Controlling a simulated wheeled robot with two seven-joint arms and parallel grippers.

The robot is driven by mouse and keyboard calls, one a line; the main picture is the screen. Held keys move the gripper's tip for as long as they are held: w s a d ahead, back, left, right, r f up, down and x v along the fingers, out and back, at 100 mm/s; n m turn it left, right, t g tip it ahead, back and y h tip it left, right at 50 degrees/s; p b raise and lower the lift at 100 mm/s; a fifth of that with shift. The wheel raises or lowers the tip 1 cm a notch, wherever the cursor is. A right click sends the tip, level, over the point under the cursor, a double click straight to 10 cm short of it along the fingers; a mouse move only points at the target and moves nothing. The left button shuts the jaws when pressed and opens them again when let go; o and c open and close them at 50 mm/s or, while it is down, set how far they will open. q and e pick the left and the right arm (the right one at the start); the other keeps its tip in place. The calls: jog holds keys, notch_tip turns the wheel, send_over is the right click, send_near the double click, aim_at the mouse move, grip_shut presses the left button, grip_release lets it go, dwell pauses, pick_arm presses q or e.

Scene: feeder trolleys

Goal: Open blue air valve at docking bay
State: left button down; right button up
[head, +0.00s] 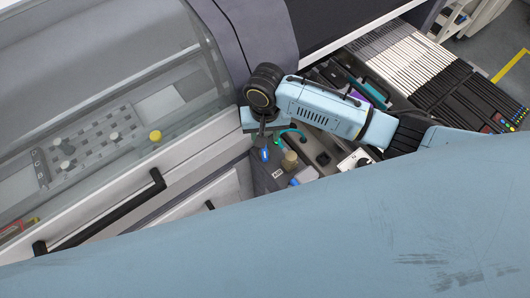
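A small bright blue part (264,154), which looks like the blue air valve handle, sits on the grey docking bay unit (262,180) below the machine's rounded corner. My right gripper (262,138) is at the end of the light blue arm coming in from the right. It points down, just above the blue part. I cannot tell whether it touches the part, or how far its fingers are apart. My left gripper is not in view.
A beige cylinder (289,160) and a curved teal hose (292,132) are close to the blue part. The machine's glass cover (100,90) and black door handle (110,215) are at left. Rows of feeders (400,60) fill the upper right. A large light blue surface blocks the lower view.

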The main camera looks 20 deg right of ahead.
notch_tip(320, 180, down, 11)
jog(key=shift+r+b, duration=0.1)
jog(key=shift+b, duration=0.6)
grip_shut()
